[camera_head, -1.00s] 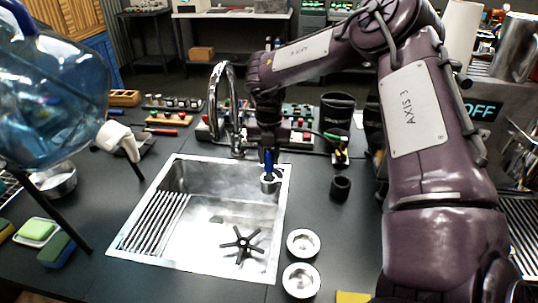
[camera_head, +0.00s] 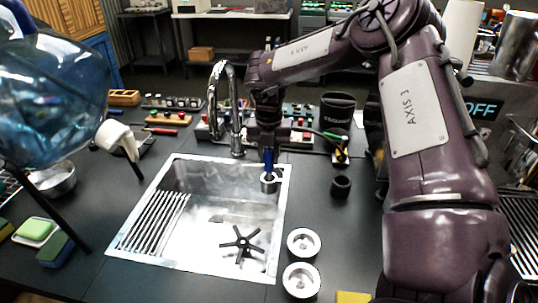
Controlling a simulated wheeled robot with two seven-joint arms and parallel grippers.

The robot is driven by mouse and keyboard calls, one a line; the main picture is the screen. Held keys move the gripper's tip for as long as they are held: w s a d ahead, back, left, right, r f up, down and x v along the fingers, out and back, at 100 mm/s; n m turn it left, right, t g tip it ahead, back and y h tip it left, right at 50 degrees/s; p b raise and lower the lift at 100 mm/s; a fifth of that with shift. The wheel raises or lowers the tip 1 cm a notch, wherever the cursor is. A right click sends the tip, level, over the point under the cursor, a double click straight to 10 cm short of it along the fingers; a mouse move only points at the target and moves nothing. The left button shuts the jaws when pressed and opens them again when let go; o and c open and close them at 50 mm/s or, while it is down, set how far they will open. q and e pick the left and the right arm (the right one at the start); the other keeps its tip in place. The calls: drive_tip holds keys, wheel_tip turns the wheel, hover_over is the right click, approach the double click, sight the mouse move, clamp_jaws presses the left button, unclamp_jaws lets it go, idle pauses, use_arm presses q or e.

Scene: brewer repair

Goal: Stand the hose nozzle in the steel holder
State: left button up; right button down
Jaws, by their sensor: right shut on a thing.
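My right gripper (camera_head: 268,150) is over the sink's far right corner, pointing down. It is shut on the hose nozzle (camera_head: 268,162), a slim blue piece held upright. The steel holder (camera_head: 268,186), a small round cup, is at the sink's right rim directly below. The nozzle's lower end meets the holder's mouth in the picture; I cannot tell how deep it sits. The gripper's fingertips are small and dark here. My left gripper is not in view.
A steel sink (camera_head: 185,245) with a tall curved faucet (camera_head: 214,95) is left of the gripper. Two metal cups (camera_head: 302,242) and a black ring (camera_head: 341,186) stand to the right. A large blue bottle (camera_head: 50,95) fills the left.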

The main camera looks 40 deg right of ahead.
drive_tip(key=shift+f+b, duration=0.45)
idle(0.4)
drive_tip(key=c, duration=0.5)
unclamp_jaws()
drive_tip(key=shift+r, duration=0.1)
drive_tip(key=shift+r+p, duration=2.25)
drive_tip(key=shift+r, duration=1.25)
drive_tip(key=shift+f, duration=0.1)
